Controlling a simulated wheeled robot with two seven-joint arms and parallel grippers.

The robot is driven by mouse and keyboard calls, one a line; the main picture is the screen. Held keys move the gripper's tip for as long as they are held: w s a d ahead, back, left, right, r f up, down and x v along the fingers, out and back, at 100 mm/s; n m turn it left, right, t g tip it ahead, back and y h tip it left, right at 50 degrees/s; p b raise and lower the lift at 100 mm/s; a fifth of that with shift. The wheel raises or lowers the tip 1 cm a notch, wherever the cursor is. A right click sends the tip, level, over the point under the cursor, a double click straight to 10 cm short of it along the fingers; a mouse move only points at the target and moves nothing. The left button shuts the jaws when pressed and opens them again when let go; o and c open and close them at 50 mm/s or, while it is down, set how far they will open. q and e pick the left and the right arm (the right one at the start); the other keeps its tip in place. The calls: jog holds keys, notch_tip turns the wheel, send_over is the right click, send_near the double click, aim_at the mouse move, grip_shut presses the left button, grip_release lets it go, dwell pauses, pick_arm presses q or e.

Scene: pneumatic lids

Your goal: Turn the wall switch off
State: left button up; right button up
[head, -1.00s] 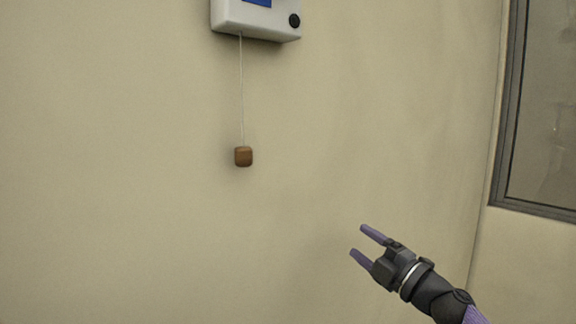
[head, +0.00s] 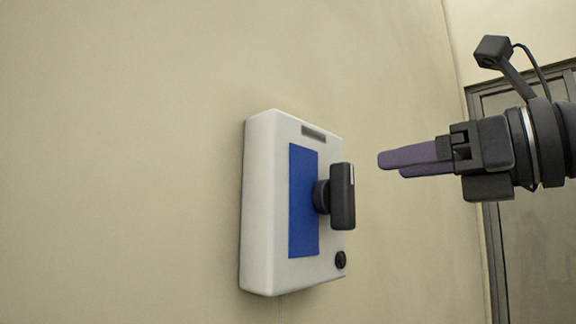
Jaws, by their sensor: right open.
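The wall switch is a white box (head: 262,205) with a blue panel (head: 303,165), fixed to the beige wall near the middle of the head view. A black knob (head: 343,197) stands out from the panel, its bar upright with a white mark at its top. My right gripper (head: 390,165) is to the right of the knob, near the height of its top, pointing left. It is open and empty, with a gap in the picture between its fingertips and the knob. My left gripper is not in view.
A small black round button (head: 340,260) sits low on the box. A grey-framed window or door (head: 490,245) is at the right. The wall (head: 120,170) left of the box is bare.

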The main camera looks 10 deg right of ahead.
aim_at(352, 170)
jog(key=shift+w+a+r+p, duration=0.25)
jog(key=shift+w+p, duration=0.15)
jog(key=shift+p, duration=0.1)
jog(key=shift+w+a+r+p, duration=0.15)
jog(key=shift+w+a+p, duration=0.1)
jog(key=shift+w+p, duration=0.15)
jog(key=p+x, duration=0.2)
jog(key=x, duration=0.4)
jog(key=shift+a+f, duration=0.1)
jog(key=shift+f, duration=0.05)
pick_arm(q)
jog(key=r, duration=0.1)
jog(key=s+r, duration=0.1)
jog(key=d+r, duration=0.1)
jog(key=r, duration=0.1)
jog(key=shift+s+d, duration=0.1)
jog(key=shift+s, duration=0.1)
pick_arm(e)
jog(key=shift+s, duration=0.1)
jog(key=shift+f, duration=0.1)
jog(key=shift+c, duration=1.3)
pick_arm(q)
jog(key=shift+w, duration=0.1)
pick_arm(e)
grip_shut()
